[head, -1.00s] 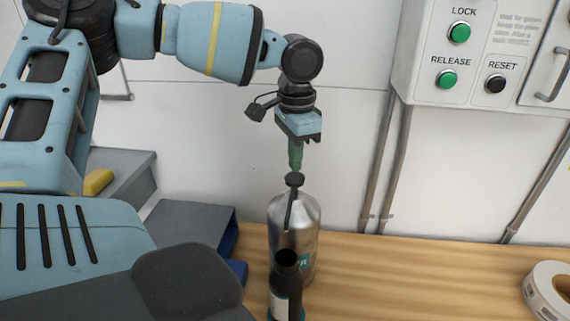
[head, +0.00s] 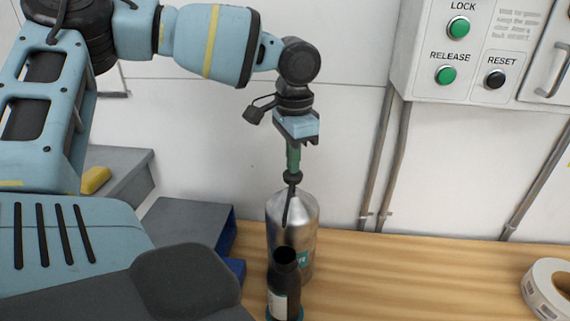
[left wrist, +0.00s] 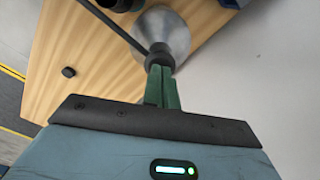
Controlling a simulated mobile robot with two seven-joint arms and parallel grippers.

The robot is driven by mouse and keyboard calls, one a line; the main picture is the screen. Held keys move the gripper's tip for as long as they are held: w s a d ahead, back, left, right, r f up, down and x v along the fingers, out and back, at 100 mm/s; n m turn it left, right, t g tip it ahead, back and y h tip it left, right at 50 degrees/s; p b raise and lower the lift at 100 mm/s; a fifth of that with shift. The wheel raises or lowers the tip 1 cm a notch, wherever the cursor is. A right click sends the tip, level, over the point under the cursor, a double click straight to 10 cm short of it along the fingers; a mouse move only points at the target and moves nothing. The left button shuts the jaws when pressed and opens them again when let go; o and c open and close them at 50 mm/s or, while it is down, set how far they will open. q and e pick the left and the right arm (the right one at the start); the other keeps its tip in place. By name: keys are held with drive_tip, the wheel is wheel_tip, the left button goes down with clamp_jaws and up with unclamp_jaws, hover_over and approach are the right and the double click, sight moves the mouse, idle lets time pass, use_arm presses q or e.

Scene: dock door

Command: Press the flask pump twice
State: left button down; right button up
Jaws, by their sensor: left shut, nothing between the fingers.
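The flask (head: 305,222) is a silver metal bottle with a teal label, standing upright on the wooden bench. Its black pump head (head: 292,178) is on top, with a thin dark spout reaching down the front. My left gripper (head: 293,170) points straight down, its green fingers shut and empty, with the tips at the pump head. In the left wrist view the fingers (left wrist: 163,75) meet the dark pump head (left wrist: 160,58), with the silver flask (left wrist: 168,30) behind it. A black open-topped bottle (head: 284,280) stands in front of the flask, under the spout. My right gripper is not in view.
A white control box (head: 480,60) with green LOCK and RELEASE buttons and a black RESET button hangs on the wall. A tape roll (head: 546,285) lies at the bench's right.

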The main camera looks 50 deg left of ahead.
use_arm(q)
drive_tip(key=shift+f, duration=0.8)
drive_tip(key=shift+f+b, duration=0.25)
drive_tip(key=shift+b, duration=0.1)
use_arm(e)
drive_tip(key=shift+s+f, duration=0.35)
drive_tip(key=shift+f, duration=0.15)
use_arm(q)
drive_tip(key=shift+r+p, duration=0.65)
drive_tip(key=shift+r, duration=0.95)
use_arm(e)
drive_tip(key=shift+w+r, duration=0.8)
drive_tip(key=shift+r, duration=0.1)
